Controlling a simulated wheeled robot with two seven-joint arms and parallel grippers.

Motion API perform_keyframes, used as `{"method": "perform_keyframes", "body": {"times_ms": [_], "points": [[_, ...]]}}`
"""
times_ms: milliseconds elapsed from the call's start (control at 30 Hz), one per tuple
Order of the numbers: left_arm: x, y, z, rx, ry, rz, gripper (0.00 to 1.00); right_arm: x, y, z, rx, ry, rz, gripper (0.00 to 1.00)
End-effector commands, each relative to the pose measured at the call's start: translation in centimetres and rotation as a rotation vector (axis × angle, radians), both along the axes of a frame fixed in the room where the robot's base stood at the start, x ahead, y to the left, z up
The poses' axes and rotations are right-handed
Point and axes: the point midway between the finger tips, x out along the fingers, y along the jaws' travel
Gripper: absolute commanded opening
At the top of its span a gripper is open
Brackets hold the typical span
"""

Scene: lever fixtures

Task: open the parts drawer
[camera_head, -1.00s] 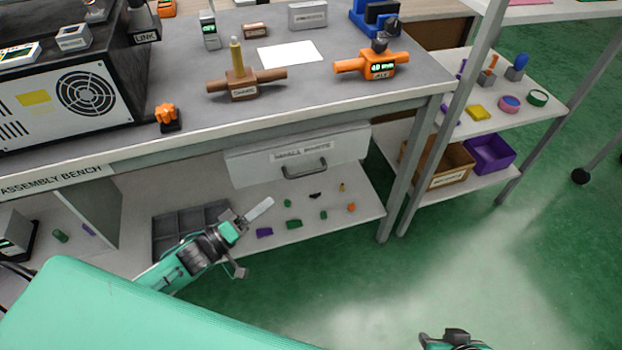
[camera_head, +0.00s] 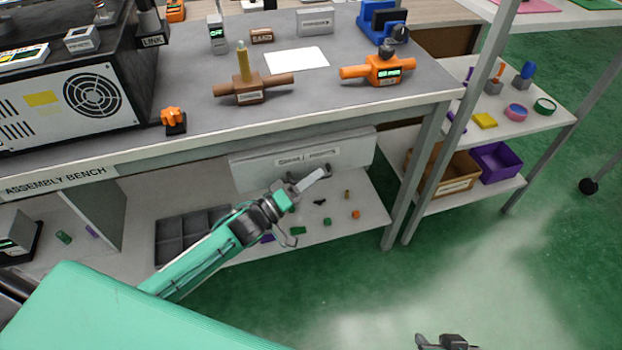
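The parts drawer (camera_head: 258,172) is a white front with a label, hung under the assembly bench top. It looks shut or nearly so. Its dark handle (camera_head: 325,168) is partly hidden by my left gripper. My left gripper (camera_head: 309,207) is open and empty, its two fingers spread wide. Its upper finger overlaps the handle area in the picture; I cannot tell whether it touches. My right gripper (camera_head: 447,342) shows only in part at the bottom edge, away from the bench, and its opening is unclear.
The lower shelf (camera_head: 365,215) holds several small coloured parts and a grey divided tray (camera_head: 185,240) below the drawer. Bench legs (camera_head: 408,185) stand to the right. A brown bin (camera_head: 457,172) and purple bin (camera_head: 497,161) are further right. Green floor in front is free.

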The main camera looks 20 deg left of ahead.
Motion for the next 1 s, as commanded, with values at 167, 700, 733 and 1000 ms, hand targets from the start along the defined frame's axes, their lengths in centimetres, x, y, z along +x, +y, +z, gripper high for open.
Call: {"method": "perform_keyframes", "body": {"times_ms": [167,700,733,1000], "points": [[0.0,0.0,0.0,0.000,0.000,0.000,0.33,-0.1,0.0,-0.1,0.000,0.002,0.001,0.36],[-0.1,-0.1,0.0,0.000,0.001,0.001,0.00,-0.3,-0.2,-0.1,-0.005,0.010,-0.001,0.36],[-0.2,-0.1,0.0,0.000,0.001,0.001,0.00,-0.3,-0.2,-0.1,-0.006,0.014,-0.001,0.36],[-1.9,-1.3,0.2,-0.002,0.005,0.001,0.00,-2.0,-2.6,1.1,-0.069,0.148,-0.034,0.36]]}}
